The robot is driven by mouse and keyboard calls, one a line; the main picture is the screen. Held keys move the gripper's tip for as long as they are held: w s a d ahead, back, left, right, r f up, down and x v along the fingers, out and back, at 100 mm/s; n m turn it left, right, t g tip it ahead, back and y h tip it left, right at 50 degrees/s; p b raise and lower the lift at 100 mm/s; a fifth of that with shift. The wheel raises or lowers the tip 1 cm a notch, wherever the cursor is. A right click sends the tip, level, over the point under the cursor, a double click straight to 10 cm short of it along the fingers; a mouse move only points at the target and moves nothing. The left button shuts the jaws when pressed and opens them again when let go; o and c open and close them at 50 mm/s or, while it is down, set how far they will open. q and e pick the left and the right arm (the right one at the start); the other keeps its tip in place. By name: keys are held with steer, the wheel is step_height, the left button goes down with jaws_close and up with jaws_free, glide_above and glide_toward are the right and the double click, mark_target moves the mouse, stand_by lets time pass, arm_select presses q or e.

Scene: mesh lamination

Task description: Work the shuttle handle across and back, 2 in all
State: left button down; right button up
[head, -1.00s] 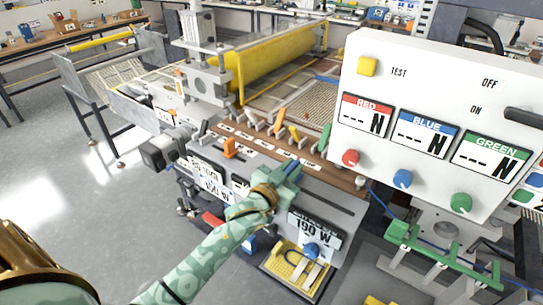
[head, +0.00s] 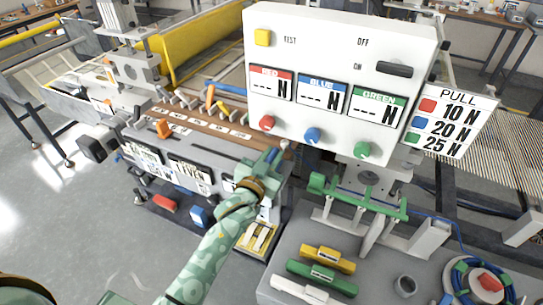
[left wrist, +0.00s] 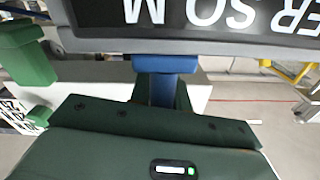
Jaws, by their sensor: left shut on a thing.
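My left gripper (head: 270,163) is at the front right end of the laminating machine, beside a small white knob. In the left wrist view its dark green jaws (left wrist: 162,92) are shut on a blue handle (left wrist: 166,63), seemingly the shuttle handle. The handle sits under a dark sign with large white letters. In the head view the gripper mostly hides the handle. My right gripper is not in view.
A white control panel (head: 340,48) with coloured knobs stands behind and right of the gripper. A grey table (head: 300,245) with yellow, green and white bars lies at the right front. A green lever frame (head: 360,198) stands close to the gripper's right. Open floor lies left.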

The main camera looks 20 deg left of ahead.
arm_select(q)
steer(key=c, duration=1.4)
jaws_free()
steer(key=shift+d, duration=0.3)
steer(key=shift+o, duration=0.2)
steer(key=shift+s+a, duration=0.15)
steer(key=shift+s, duration=0.15)
steer(key=s+a, duration=0.1)
steer(key=s, duration=1.4)
steer(key=shift+s, duration=0.35)
